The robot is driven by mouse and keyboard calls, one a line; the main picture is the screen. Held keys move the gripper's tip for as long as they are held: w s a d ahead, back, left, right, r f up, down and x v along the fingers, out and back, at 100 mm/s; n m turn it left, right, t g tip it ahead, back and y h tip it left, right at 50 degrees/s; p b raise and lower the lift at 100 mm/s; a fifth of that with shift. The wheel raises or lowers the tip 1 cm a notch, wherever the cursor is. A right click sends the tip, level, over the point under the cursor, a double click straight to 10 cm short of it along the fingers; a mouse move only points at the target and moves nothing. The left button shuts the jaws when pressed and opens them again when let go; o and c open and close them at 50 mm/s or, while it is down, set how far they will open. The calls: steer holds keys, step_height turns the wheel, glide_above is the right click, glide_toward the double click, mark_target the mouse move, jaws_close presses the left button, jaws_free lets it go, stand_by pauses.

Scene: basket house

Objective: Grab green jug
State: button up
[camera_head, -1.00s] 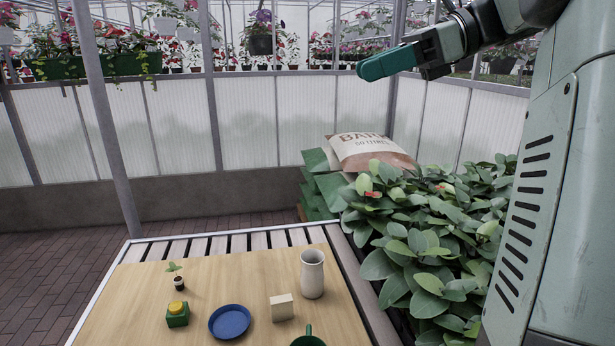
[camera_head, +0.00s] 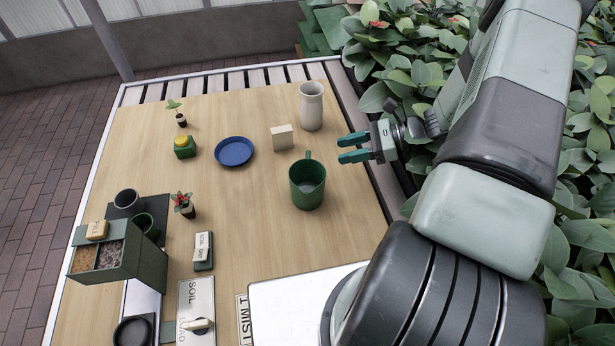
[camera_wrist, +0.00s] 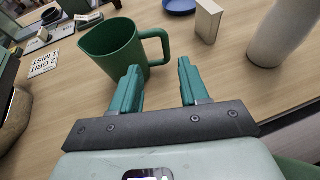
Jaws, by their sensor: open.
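The green jug (camera_head: 307,186) stands upright on the wooden table, right of centre in the head view, with its handle pointing to the back. In the wrist view the jug (camera_wrist: 112,50) is at the upper left, its handle turned right. My gripper (camera_head: 340,148) is to the right of the jug, with its fingers pointing left. The gripper (camera_wrist: 158,78) is open and empty. In the wrist view the left finger overlaps the jug's lower side near the handle; I cannot tell whether they touch.
A white vase (camera_head: 311,106), a cream block (camera_head: 282,138) and a blue plate (camera_head: 234,152) stand behind the jug. A green tray box (camera_head: 120,258), small pots and labelled plates are at the left front. Leafy plants (camera_head: 420,60) border the table's right edge. Bare wood lies left of the jug.

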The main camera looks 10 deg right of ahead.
mark_target(308, 162)
step_height(308, 162, down, 2)
steer(key=shift+w+a+f, duration=0.1)
steer(key=shift+a+f, duration=0.05)
steer(key=shift+f, duration=0.05)
steer(key=x, duration=0.5)
steer(key=shift+a, duration=0.1)
steer(key=x, duration=0.5)
steer(key=shift+w+a, duration=0.1)
steer(key=shift+w, duration=0.25)
jaws_close()
steer(key=shift+r, duration=0.1)
